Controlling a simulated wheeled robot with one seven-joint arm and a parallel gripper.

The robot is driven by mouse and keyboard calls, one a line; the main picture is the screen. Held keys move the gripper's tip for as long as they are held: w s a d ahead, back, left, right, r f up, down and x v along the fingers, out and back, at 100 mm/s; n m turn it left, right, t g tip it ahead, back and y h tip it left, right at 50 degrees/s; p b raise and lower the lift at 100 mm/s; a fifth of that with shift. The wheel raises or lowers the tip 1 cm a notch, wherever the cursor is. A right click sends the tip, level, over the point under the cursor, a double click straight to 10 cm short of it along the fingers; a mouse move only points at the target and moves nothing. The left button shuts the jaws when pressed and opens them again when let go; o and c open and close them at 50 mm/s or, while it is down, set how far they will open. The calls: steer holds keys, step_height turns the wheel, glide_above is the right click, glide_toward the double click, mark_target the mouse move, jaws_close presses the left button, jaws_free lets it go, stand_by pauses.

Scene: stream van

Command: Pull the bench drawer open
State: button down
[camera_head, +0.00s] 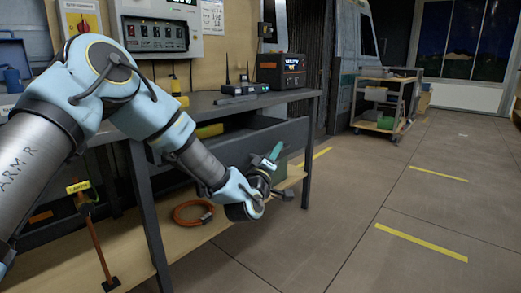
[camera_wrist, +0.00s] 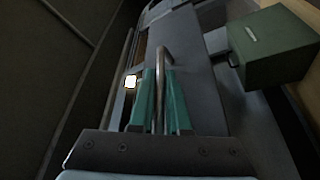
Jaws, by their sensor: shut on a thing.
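The workbench (camera_head: 222,104) has a long grey drawer front (camera_head: 288,134) under its top. A dark gap shows above the front's upper edge, and the front appears to stand out from the bench; how far is hard to tell. My gripper (camera_head: 273,156) is low at the drawer front. In the wrist view, its green fingers (camera_wrist: 161,90) are shut on the metal bar handle (camera_wrist: 162,60), one finger on each side. The drawer front (camera_wrist: 196,75) also fills the middle of that view. The handle is hidden in the head view.
A green box (camera_head: 279,172) stands on the wooden lower shelf (camera_head: 180,236), near an orange cable coil (camera_head: 193,213). An orange-handled tool (camera_head: 92,240) stands at the left. A cart (camera_head: 383,103) is farther back. The floor right of the bench is clear.

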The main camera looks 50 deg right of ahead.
steer(key=shift+s+a+f, duration=0.1)
steer(key=shift+s, duration=1.3)
steer(key=c, duration=1.2)
jaws_free()
steer(key=shift+o, duration=0.2)
steer(key=v, duration=1)
steer(key=shift+a, duration=0.4)
steer(key=shift+s, duration=0.15)
